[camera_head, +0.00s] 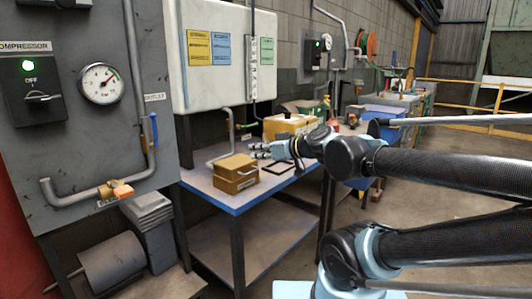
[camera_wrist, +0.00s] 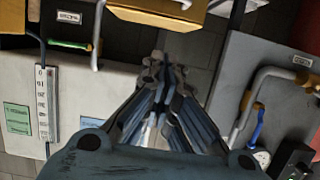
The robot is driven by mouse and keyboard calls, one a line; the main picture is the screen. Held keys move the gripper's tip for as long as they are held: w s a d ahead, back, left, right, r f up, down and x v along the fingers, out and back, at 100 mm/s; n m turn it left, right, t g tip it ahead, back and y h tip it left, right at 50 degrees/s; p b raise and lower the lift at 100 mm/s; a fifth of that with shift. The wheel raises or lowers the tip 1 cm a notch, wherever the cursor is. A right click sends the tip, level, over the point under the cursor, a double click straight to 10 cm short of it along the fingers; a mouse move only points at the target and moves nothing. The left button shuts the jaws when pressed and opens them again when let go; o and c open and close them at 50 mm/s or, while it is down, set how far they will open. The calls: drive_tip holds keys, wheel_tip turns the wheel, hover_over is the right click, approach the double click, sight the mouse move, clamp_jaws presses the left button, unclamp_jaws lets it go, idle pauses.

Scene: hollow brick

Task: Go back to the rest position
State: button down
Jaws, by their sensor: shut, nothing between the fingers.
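My gripper (camera_head: 262,150) is at the end of my blue and black arm, which reaches in from the right in the head view. It is above the blue-edged table, just behind and right of a yellow-brown box in the picture, and holds nothing. In the wrist view my gripper (camera_wrist: 164,62) has its fingertips together, pointing up the picture. The yellow-brown box (camera_head: 234,174) with a handle sits on the table (camera_head: 212,188). A yellow-brown box also shows at the top of the wrist view (camera_wrist: 160,10), partly cut off.
A grey compressor panel (camera_head: 70,150) with gauge (camera_head: 100,84) and green light stands left. A white cabinet (camera_head: 212,85) with notices is behind the table. Pipes (camera_head: 222,148) run near the table's back. Another yellow box (camera_head: 290,124) lies further back. Open floor (camera_head: 440,170) is at right.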

drive_tip(key=s+d+f+m+g+h, duration=0.3)
drive_tip(key=d+f+h, duration=0.2)
drive_tip(key=d+f, duration=0.65)
drive_tip(key=s+d+f+m+g+h, duration=0.1)
drive_tip(key=s+d+f+m+h, duration=0.2)
drive_tip(key=d, duration=0.4)
drive_tip(key=s+d+f+m+g+h, duration=0.2)
drive_tip(key=s+d+f+m+h, duration=0.1)
drive_tip(key=d+f, duration=0.3)
drive_tip(key=shift+s+d+m+g+h, duration=0.3)
drive_tip(key=shift+s+d+m, duration=0.2)
drive_tip(key=shift+s+d, duration=0.2)
drive_tip(key=shift+a+f, duration=0.1)
drive_tip(key=shift+w+f, duration=0.2)
drive_tip(key=shift+w, duration=0.3)
